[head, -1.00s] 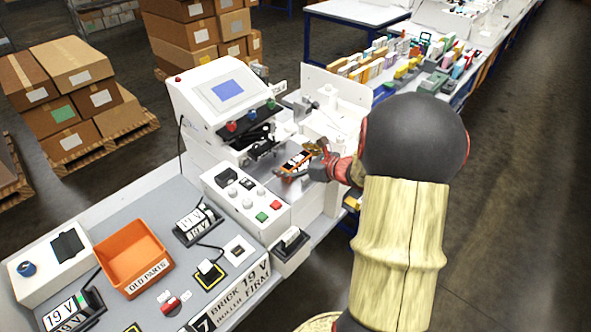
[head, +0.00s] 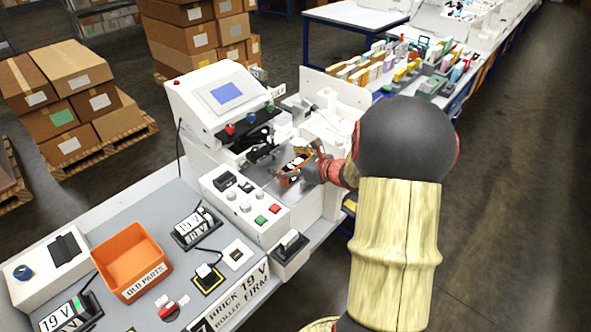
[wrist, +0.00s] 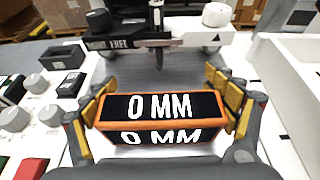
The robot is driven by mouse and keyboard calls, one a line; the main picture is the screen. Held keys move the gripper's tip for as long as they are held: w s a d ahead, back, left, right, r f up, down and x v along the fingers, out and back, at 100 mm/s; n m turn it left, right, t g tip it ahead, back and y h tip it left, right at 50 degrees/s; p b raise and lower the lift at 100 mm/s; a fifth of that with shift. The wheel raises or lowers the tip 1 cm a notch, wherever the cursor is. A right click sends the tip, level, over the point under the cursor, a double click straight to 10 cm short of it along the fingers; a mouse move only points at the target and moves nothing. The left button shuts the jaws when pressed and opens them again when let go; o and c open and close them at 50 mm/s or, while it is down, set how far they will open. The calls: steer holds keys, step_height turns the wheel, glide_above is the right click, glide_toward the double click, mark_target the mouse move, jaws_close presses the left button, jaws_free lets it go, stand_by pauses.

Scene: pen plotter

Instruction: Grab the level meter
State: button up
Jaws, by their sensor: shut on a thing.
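The level meter (wrist: 152,107) is a small orange-edged block with black faces marked "0 MM", seen close up in the wrist view. My gripper (wrist: 160,104) is shut on it, with a yellow-padded finger at each of its ends. In the head view my gripper (head: 303,170) is at the plotter's bed, in front of the white machine. The level meter (head: 292,168) shows there as a small orange and dark shape, partly hidden by the gripper. Whether it touches the bed is not clear.
The plotter (head: 222,98) with its blue screen stands behind. In the wrist view a white and black bar (wrist: 160,40) with knobs crosses beyond the meter. A button panel (head: 245,200) is at the left. An orange bin (head: 132,262) sits on the grey table.

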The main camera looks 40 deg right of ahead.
steer(key=c, duration=0.5)
steer(key=shift+o, duration=0.2)
